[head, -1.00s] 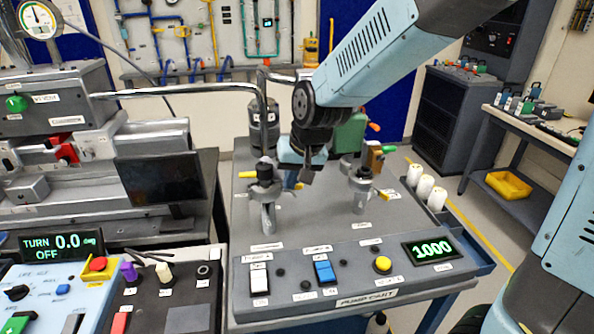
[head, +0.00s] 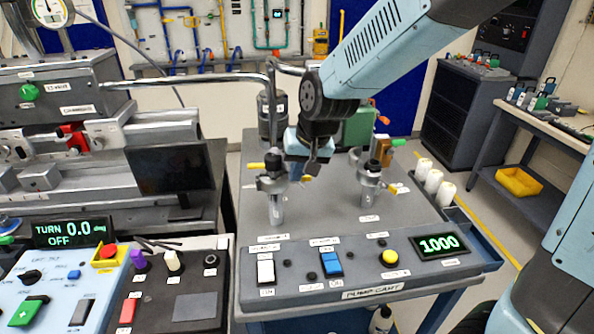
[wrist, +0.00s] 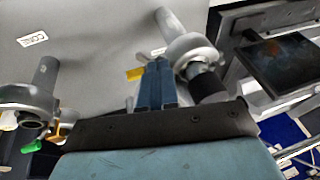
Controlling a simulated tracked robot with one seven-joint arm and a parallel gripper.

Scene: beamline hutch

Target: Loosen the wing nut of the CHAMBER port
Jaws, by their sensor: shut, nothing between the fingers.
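Two upright metal ports stand on the pump cart. A bent pipe meets the dark top of the left port (head: 276,208), with a clamp around it and a yellow lever-like piece (head: 256,165) on its left. The small port labels are unreadable, so I cannot tell which is CHAMBER. My gripper (head: 311,172) points down just right of the left clamp, shut and empty. In the wrist view, the blue fingers (wrist: 156,84) are together beside the clamp (wrist: 190,47). A yellow piece (wrist: 135,73) shows by their tips; whether they touch it is unclear. The wing nut is not clearly distinguishable.
The right port (head: 369,190) has a brown block (head: 384,152) and a green handle (head: 398,143). A dark cylinder (head: 267,122) and a green unit (head: 357,128) stand behind. The cart front has switches and a display (head: 439,246) reading 1000. White bottles line the right side.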

